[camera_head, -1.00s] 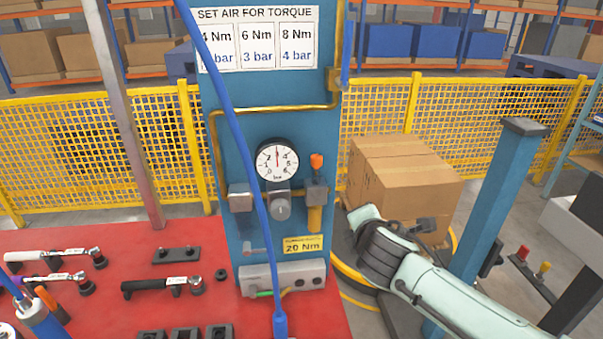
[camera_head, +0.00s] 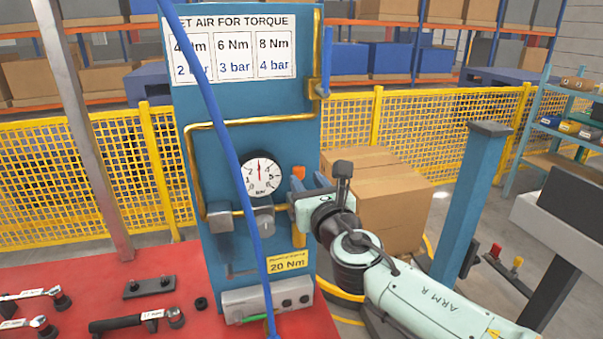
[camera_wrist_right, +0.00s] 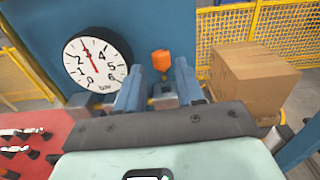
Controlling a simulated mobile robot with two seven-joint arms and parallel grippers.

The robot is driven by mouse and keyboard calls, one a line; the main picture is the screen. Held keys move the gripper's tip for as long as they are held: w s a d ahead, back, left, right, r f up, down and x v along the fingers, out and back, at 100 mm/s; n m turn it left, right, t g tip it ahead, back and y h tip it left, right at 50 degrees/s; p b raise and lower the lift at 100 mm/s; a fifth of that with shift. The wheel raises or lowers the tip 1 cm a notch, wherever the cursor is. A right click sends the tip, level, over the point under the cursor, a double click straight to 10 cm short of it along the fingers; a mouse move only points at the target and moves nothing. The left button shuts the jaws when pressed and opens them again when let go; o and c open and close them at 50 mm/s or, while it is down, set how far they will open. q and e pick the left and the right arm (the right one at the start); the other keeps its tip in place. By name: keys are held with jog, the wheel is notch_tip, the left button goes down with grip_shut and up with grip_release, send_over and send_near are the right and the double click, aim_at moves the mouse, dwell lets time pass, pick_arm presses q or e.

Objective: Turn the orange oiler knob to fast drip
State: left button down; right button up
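The orange oiler knob (camera_head: 298,172) tops the oiler on the right side of the blue panel (camera_head: 250,120). It is partly hidden behind my right gripper (camera_head: 307,182) in the head view. In the right wrist view the orange knob (camera_wrist_right: 161,60) shows between and just beyond the two blue fingers of my right gripper (camera_wrist_right: 158,80). The fingers are apart, with a gap on each side of the knob. I cannot tell whether either finger touches it. The oiler's yellow bowl (camera_head: 299,236) hangs below. My left gripper is not in view.
A pressure gauge (camera_head: 260,175) and a regulator knob (camera_head: 264,219) sit left of the oiler. A blue hose (camera_head: 232,150) hangs in front of the panel. Cardboard boxes (camera_head: 400,205) stand behind my right arm. Tools lie on the red table (camera_head: 110,270).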

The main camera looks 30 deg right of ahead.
aim_at(301, 172)
jog(key=shift+x, duration=2.25)
jog(key=shift+c, duration=0.4)
grip_shut()
